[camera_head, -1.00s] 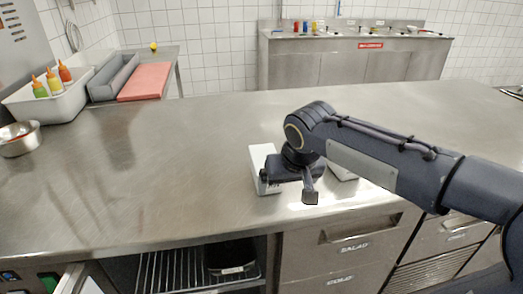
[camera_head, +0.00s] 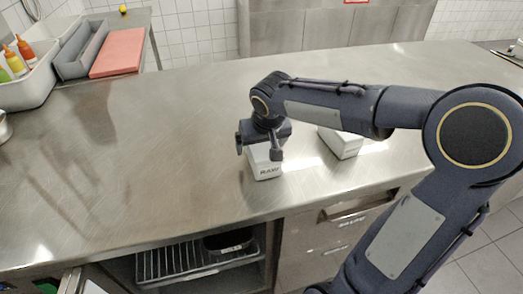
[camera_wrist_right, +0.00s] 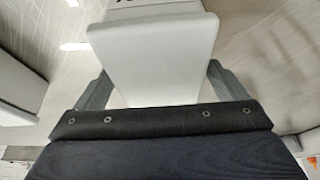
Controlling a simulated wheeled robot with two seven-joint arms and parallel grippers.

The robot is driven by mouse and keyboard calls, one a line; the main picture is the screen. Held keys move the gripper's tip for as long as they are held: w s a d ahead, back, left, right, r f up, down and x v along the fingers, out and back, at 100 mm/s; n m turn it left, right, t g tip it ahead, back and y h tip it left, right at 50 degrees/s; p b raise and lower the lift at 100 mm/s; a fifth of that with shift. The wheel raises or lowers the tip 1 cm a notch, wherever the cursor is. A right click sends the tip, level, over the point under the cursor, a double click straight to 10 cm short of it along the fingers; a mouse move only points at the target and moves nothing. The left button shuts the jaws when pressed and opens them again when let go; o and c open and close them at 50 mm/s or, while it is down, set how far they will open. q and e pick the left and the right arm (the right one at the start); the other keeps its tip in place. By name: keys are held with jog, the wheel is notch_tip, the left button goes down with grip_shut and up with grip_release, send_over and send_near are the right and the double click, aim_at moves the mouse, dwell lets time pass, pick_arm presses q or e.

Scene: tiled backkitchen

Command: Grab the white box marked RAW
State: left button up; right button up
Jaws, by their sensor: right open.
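The white box marked RAW (camera_head: 265,170) stands on the steel counter near its front edge, its label facing the front. My right gripper (camera_head: 259,148) is over it, fingers pointing down, and covers its upper part. In the right wrist view the white box (camera_wrist_right: 155,55) lies between the two open fingers of my right gripper (camera_wrist_right: 160,90), with gaps on both sides. Part of dark lettering shows at the top edge of that view. My left gripper is not in view.
A second white box (camera_head: 341,143) stands to the right of the RAW box, and a pale box (camera_wrist_right: 18,90) shows at the left of the wrist view. The steel counter (camera_head: 150,150) is clear to the left. A tub with bottles (camera_head: 28,85) is at the far left.

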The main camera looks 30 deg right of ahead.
jog(key=shift+w+f, duration=0.25)
jog(key=shift+f, duration=0.2)
jog(key=shift+f+b, duration=0.2)
jog(key=shift+b, duration=0.1)
dwell(0.4)
jog(key=c, duration=1.4)
